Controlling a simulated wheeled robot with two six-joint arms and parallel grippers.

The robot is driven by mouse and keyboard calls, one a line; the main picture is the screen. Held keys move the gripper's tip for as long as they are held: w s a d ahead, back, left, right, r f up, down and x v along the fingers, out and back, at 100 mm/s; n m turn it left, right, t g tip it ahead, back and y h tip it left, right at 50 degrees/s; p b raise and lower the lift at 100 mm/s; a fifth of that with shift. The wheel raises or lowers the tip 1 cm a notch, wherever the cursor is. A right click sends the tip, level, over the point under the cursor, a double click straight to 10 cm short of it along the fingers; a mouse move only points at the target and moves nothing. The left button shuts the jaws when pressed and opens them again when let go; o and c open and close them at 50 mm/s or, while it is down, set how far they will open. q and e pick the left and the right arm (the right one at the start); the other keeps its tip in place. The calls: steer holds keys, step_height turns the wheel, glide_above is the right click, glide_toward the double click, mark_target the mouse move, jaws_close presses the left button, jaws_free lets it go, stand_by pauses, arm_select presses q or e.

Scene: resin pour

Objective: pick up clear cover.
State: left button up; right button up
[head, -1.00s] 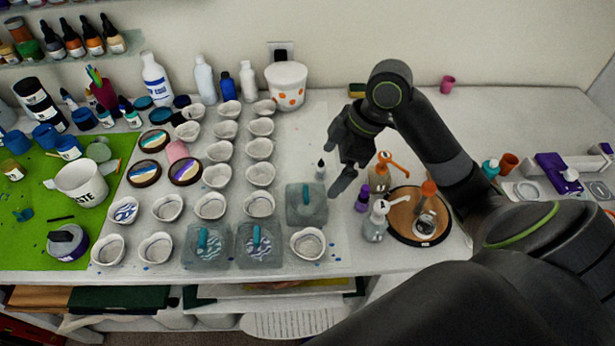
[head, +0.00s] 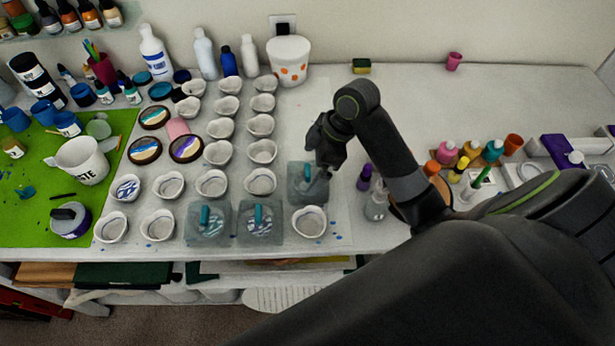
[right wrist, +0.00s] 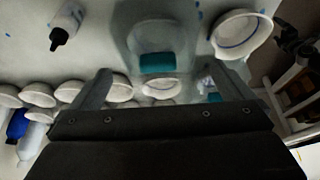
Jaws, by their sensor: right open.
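A clear cover (head: 300,192) with a teal handle sits on the table, the rearmost and rightmost of three such covers. My right gripper (head: 321,178) is over it, open, and hides part of it in the head view. In the right wrist view the cover (right wrist: 135,35) lies ahead, and its teal handle (right wrist: 157,63) shows between the two spread fingers, which look clear of it. Two similar covers, a left one (head: 190,236) and a middle one (head: 243,237), stand over patterned cups at the front. My left gripper is not in view.
A white cup (head: 309,222) stands just in front of the cover. Rows of white cups (head: 261,152) are to its left. A purple-capped bottle (head: 364,178) and a clear pump bottle (head: 376,206) stand close on the right.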

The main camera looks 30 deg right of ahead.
mark_target(309, 170)
steer(key=shift+p+x, duration=0.6)
steer(key=shift+x, duration=2.3)
steer(key=shift+d, duration=0.1)
steer(key=c, duration=0.7)
steer(key=shift+c, duration=0.2)
